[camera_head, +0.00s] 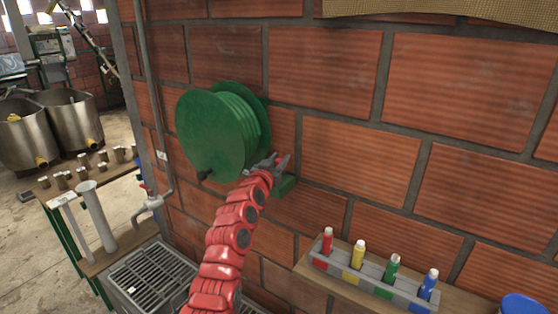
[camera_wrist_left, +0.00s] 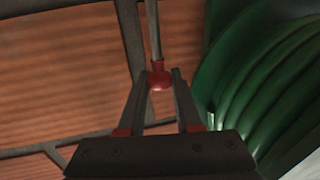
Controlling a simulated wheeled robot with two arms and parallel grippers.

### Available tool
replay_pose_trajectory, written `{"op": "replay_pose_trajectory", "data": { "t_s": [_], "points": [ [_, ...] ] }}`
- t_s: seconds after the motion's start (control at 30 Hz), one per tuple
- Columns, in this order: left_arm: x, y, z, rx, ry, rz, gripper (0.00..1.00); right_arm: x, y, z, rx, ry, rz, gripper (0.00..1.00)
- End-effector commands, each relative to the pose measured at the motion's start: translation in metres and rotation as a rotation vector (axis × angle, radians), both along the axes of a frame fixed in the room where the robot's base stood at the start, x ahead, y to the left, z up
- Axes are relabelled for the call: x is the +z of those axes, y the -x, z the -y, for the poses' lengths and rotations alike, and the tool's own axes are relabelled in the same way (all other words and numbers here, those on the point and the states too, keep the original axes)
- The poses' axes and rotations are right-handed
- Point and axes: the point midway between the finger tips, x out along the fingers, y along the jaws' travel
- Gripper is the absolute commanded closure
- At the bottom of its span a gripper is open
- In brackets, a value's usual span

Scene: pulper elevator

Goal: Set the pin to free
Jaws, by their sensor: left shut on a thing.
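The pin shows in the left wrist view as a red knob (camera_wrist_left: 160,82) on a thin grey rod, beside a green hose reel. My left gripper (camera_wrist_left: 161,76) is shut on this knob, one fingertip on each side. In the head view my left gripper (camera_head: 280,162) is at the lower right side of the green hose reel (camera_head: 215,135), close to the brick wall. The pin is hidden or too small to make out there. The reel's green bracket (camera_head: 286,185) shows just below the gripper. My right gripper is not in view.
A wall shelf (camera_head: 345,285) at the lower right holds a rack of red, yellow, green and blue bottles. A tap (camera_head: 150,203) and pipe are left of the reel, above a metal grate (camera_head: 150,280). A wooden table with metal cups stands at the left.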

Motion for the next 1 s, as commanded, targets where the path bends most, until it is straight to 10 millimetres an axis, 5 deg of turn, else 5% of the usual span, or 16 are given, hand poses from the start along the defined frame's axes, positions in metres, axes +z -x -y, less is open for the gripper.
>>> {"op": "replay_pose_trajectory", "data": {
  "t_s": [0.47,0.7,0.97,1.0],
  "points": [
    [0.001,0.000,0.000,-0.001,0.000,0.000,1.00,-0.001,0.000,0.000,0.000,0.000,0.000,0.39],
    [0.026,0.000,0.000,0.001,-0.001,0.001,1.00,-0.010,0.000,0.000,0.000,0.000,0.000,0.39],
    [0.029,0.000,0.000,0.001,0.001,0.000,1.00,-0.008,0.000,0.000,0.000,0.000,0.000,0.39],
    [0.030,0.000,0.000,0.001,0.001,0.001,0.60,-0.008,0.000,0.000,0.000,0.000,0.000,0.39]
  ]
}}
